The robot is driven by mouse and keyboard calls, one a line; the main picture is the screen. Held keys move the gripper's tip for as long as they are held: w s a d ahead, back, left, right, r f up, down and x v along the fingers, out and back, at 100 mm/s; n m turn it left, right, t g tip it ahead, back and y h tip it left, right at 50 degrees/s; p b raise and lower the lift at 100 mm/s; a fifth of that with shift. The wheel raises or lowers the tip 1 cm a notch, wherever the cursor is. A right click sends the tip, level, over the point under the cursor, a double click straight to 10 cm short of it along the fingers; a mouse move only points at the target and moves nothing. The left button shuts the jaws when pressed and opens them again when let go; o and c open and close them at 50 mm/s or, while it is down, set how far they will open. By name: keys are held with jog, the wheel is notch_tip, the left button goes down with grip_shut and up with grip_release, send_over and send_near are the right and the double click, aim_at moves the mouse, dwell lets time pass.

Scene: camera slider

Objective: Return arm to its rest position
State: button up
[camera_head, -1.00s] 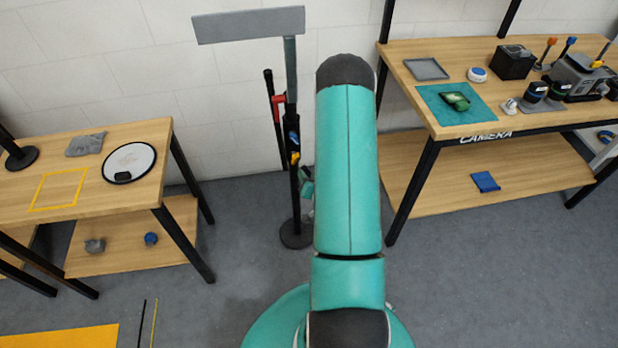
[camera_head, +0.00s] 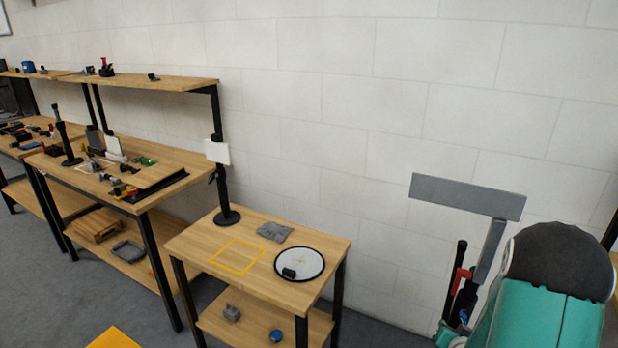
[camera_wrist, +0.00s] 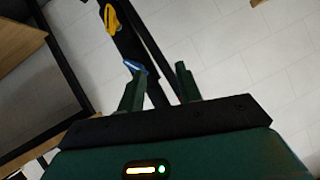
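My arm (camera_head: 545,315) shows at the lower right of the head view as a teal link with a dark rounded top. My gripper is hidden in the head view. In the wrist view my gripper (camera_wrist: 159,75) has its two dark green fingers apart, with nothing visibly held between them. A dark pole with a yellow clamp part (camera_wrist: 112,20) and a blue part (camera_wrist: 136,67) shows beyond the fingers. The blue part overlaps the left fingertip in the picture; I cannot tell whether they touch.
A stand with a grey flat panel (camera_head: 467,196) is beside my arm, close in the picture. A small wooden table (camera_head: 200,238) carries a round white disc (camera_head: 300,264) and a grey cloth (camera_head: 275,232). A cluttered workbench (camera_head: 180,160) stands farther left. Grey floor shows at the lower left.

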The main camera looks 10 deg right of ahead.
jog(key=s+a+r+n+g+y, duration=0.1)
jog(key=a+r+n, duration=0.1)
jog(key=a+r, duration=0.6)
jog(key=a+r+n+g+y, duration=0.1)
jog(key=a+r+n+g, duration=0.1)
jog(key=a+r, duration=0.6)
jog(key=s+a+r+n+g+y, duration=0.1)
jog(key=s+a+r+n, duration=0.1)
jog(key=s+a+r, duration=0.4)
jog(key=s+a+r+n+g+y, duration=0.1)
jog(key=s+a+r, duration=0.5)
jog(key=s, duration=0.6)
jog(key=shift+s+a+r+n+g, duration=0.2)
jog(key=shift+s+a+n+g, duration=0.2)
jog(key=shift+n, duration=0.2)
jog(key=shift+w+d, duration=0.1)
jog(key=shift+d, duration=0.05)
